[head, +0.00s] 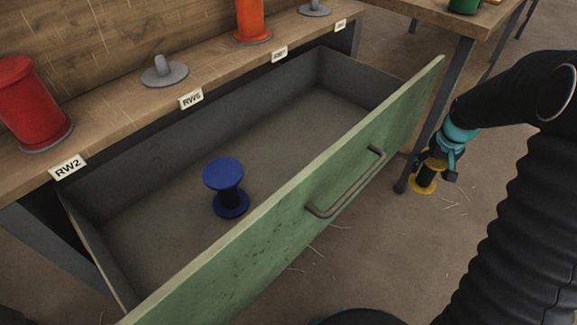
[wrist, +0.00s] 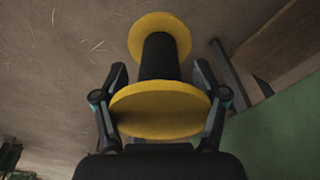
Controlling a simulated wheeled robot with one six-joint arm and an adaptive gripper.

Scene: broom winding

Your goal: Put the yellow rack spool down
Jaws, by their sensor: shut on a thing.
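The yellow rack spool (wrist: 160,108) has two yellow flanges and a black core. In the wrist view it sits between the two fingers of my gripper (wrist: 160,90), which is shut on it near one flange. The other flange points away from my gripper. In the head view my gripper (head: 437,165) is at the right, beyond the drawer's green front, and the spool's lower yellow flange (head: 424,187) shows beneath it. The spool is held above the floor; most of it is hidden by my gripper in the head view.
An open drawer with a green front (head: 290,205) holds a blue spool (head: 228,186). A wooden shelf above carries a red spool (head: 32,105), an orange spool (head: 250,18) and grey pegs (head: 164,72) with labels. Another table (head: 455,22) stands at the top right.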

